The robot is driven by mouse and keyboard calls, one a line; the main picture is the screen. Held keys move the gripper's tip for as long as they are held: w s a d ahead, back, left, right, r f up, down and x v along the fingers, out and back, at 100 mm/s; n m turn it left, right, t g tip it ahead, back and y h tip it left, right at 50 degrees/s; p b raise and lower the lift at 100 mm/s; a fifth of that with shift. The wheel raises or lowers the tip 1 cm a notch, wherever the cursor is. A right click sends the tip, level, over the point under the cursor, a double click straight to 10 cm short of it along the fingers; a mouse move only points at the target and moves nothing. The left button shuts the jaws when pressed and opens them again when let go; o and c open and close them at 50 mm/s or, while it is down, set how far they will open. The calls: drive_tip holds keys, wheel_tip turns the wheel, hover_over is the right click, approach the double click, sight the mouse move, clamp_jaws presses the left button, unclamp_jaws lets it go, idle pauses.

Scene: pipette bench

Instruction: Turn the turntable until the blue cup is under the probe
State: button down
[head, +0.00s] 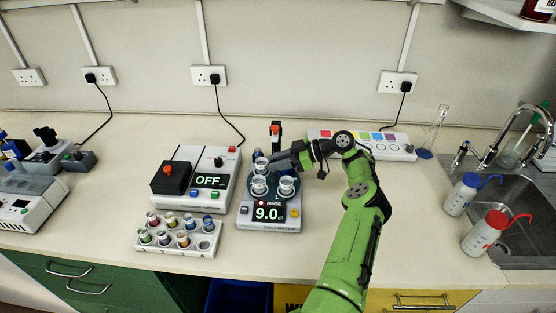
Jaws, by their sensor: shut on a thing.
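The dark round turntable (272,197) sits on a white meter whose display (269,213) reads 9.0 under the word RINSE. Three clear cups stand on it: one at the back left (261,165), one at the front left (259,185) and one at the right (287,186). Their colour marks are too small to tell, so I cannot pick out the blue cup. The probe (276,130), dark with an orange-red top, rises behind the turntable; its tip is hidden. My gripper (279,162) reaches in from the right, shut at the turntable's back edge; the fingertips' contact is hard to see.
A white unit (207,180) reading OFF stands left, with a vial rack (180,238) in front of it. A strip with coloured squares (370,139) lies behind my arm. Two wash bottles (462,193) (485,232) stand by the sink at right.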

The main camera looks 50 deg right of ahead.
drive_tip(key=shift+d+n+g+y, duration=0.1)
drive_tip(key=shift+n+g+y, duration=0.3)
drive_tip(key=shift+n+g, duration=0.15)
idle(0.4)
drive_tip(key=c, duration=0.8)
unclamp_jaws()
wheel_tip(320, 180, up, 10)
drive_tip(key=shift+p, duration=0.6)
